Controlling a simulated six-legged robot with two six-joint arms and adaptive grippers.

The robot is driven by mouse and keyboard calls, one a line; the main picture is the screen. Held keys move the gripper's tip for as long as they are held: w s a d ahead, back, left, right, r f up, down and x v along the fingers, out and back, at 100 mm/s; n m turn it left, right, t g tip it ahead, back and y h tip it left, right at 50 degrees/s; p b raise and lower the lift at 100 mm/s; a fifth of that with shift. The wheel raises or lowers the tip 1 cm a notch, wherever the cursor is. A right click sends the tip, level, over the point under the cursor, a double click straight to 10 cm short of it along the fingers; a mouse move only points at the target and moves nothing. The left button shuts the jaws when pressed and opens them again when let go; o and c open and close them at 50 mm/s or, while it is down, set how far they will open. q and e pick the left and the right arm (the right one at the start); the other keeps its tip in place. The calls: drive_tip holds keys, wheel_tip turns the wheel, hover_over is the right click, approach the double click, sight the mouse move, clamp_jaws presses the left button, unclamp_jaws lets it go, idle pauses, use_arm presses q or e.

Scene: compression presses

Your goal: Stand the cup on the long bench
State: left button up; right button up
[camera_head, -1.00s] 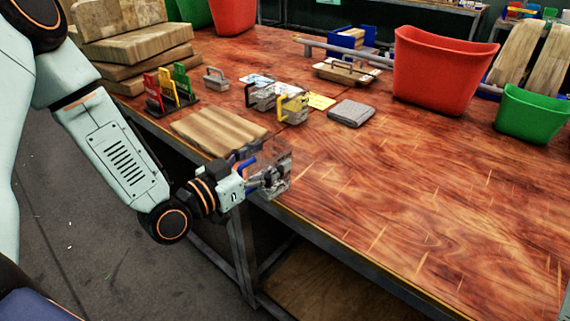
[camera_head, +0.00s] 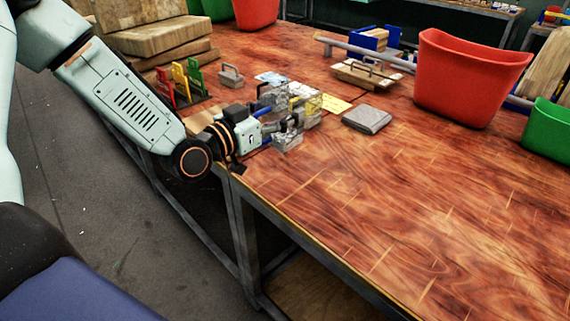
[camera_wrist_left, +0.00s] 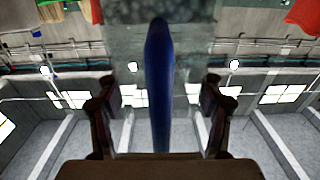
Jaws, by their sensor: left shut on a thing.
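My left gripper (camera_head: 292,124) is shut on the blue handle of a clear, see-through cup (camera_head: 289,142). In the left wrist view the blue handle (camera_wrist_left: 160,85) stands between the two fingers, with the clear cup wall behind it. The cup is over the near left edge area of the long wooden bench (camera_head: 400,200). It looks upright, but I cannot tell whether its base touches the bench. My right gripper is not in view.
Just behind the held cup stand a clear cup with a yellow handle (camera_head: 314,106) and other small items. A red bin (camera_head: 465,80) stands farther right. The front right of the bench is clear.

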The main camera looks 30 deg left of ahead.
sight(271, 143)
use_arm(q)
drive_tip(key=f, duration=0.2)
drive_tip(key=f+b, duration=0.1)
drive_tip(key=w+f, duration=0.1)
drive_tip(key=f, duration=0.1)
drive_tip(key=shift+d+f+b, duration=0.15)
drive_tip(key=shift+f+b, duration=0.2)
drive_tip(key=shift+s+f, duration=0.25)
drive_tip(key=shift+s, duration=0.15)
drive_tip(key=shift+s+f+b, duration=0.1)
drive_tip(key=shift+f+b, duration=0.2)
drive_tip(key=shift+f, duration=0.05)
wheel_tip(271, 143, down, 2)
drive_tip(key=shift+f+b, duration=0.25)
drive_tip(key=shift+b, duration=0.25)
drive_tip(key=shift+w+f, duration=0.25)
drive_tip(key=shift+w, duration=0.1)
drive_tip(key=shift+s+r, duration=0.15)
drive_tip(key=shift+s, duration=0.1)
drive_tip(key=o, duration=0.8)
drive_tip(key=shift+o, duration=1.4)
drive_tip(key=shift+w+f, duration=0.2)
drive_tip(key=shift+f, duration=0.05)
drive_tip(key=shift+o, duration=0.6)
drive_tip(key=shift+s+r, duration=0.15)
drive_tip(key=shift+s, duration=0.05)
